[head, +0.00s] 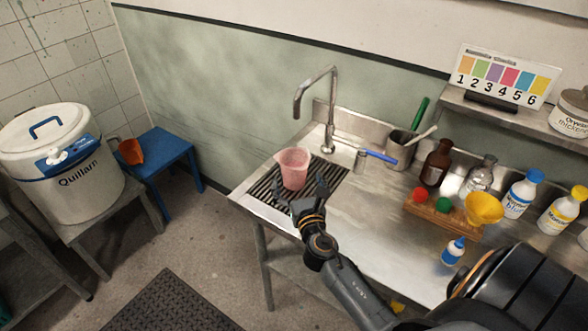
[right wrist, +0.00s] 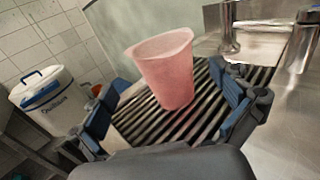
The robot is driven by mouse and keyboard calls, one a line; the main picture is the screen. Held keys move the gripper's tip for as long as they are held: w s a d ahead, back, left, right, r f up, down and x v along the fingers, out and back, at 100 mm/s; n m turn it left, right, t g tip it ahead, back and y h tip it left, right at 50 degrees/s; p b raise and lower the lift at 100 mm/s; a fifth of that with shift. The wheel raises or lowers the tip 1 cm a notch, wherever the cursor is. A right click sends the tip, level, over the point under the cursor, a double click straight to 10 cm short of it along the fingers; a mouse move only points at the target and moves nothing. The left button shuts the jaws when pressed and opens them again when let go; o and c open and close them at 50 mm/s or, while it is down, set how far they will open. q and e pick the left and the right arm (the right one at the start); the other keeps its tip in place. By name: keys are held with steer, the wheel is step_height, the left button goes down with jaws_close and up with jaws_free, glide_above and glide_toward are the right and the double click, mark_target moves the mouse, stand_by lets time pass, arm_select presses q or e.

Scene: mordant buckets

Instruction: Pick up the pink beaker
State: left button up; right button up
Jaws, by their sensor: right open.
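The pink beaker (head: 294,168) stands upright on the black slatted drain grate (head: 335,180) at the left end of the steel counter. My right gripper (head: 302,190) is just in front of it in the head view, with its fingers spread. In the right wrist view the beaker (right wrist: 167,70) stands between and beyond the two blue-padded fingers of my open right gripper (right wrist: 168,112). No contact with the beaker shows. My left gripper is not seen in either view.
A tap (head: 326,110) rises behind the grate. A steel pot (head: 400,148) with tools, a brown bottle (head: 436,165) and a wooden rack (head: 440,217) stand to the right. A blue stool (head: 160,155) with an orange scoop (head: 130,151) is left, across open floor.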

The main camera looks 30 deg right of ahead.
mark_target(296, 173)
steer(key=shift+w+d, duration=0.2)
steer(key=shift+w, duration=0.35)
steer(key=shift+w+d+f, duration=0.1)
steer(key=shift+w, duration=0.1)
steer(key=shift+x, duration=0.95)
steer(key=shift+w+d+f, duration=0.1)
steer(key=shift+w+d, duration=0.6)
steer(key=shift+w, duration=0.3)
steer(key=shift+w+d+f, duration=0.1)
steer(key=shift+w+d, duration=0.05)
steer(key=shift+w, duration=0.3)
steer(key=shift+s, duration=0.1)
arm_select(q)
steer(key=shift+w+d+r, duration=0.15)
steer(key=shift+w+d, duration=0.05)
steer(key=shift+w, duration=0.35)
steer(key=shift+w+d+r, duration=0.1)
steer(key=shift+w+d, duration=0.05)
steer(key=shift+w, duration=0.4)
arm_select(e)
steer(key=c, duration=1.4)
